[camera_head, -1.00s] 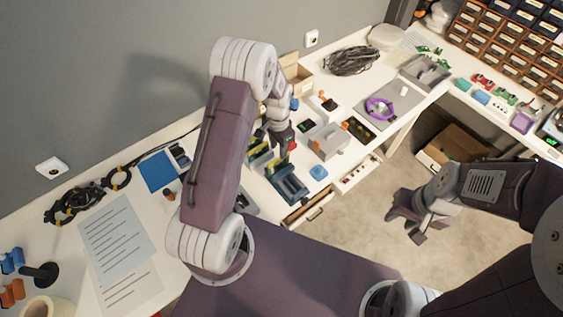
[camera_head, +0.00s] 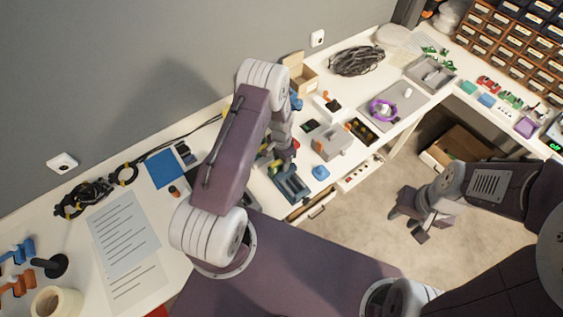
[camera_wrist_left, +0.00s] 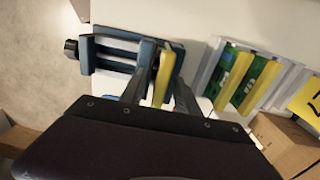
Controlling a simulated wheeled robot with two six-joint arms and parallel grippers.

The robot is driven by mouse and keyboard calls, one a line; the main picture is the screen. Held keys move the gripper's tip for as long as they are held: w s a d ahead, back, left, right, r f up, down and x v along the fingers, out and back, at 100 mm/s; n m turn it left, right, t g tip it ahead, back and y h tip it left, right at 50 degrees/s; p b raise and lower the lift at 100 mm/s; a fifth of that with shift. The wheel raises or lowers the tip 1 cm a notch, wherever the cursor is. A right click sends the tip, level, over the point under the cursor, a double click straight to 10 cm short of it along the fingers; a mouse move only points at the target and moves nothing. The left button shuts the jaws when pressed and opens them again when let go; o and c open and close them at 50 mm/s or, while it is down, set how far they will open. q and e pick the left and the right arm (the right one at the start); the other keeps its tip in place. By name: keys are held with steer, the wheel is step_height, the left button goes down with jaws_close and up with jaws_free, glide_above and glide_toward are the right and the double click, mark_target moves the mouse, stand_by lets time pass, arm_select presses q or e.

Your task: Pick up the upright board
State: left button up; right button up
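In the left wrist view, an upright board with a yellow edge (camera_wrist_left: 164,76) stands at the right side of a blue vise-like holder (camera_wrist_left: 108,55). My left gripper (camera_wrist_left: 160,93) is open, its two dark fingers on either side of this board with gaps visible; its lower part is hidden by the gripper body. In the head view the blue holder (camera_head: 291,184) sits near the bench's front edge, with my left gripper (camera_head: 282,160) just above and behind it, and the board is mostly hidden there. My right gripper (camera_head: 410,220) is open and empty over the floor.
Green boards with yellow edges (camera_wrist_left: 240,80) stand in a light rack to the right in the wrist view, near a cardboard box (camera_wrist_left: 285,140). A grey box (camera_head: 331,142) and a blue knob-like part (camera_head: 321,172) lie right of the holder. An open drawer (camera_head: 315,208) juts out below.

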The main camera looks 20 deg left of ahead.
arm_select(q)
jaws_close()
steer(key=shift+r, duration=0.25)
step_height(320, 180, up, 4)
steer(key=p, duration=0.3)
steer(key=shift+w+r+p, duration=0.1)
steer(key=shift+r+p, duration=0.15)
steer(key=shift+p, duration=0.15)
steer(key=w+d+r+b, duration=0.1)
steer(key=w+d+r, duration=0.5)
steer(key=w+d, duration=0.2)
steer(key=shift+w, duration=0.2)
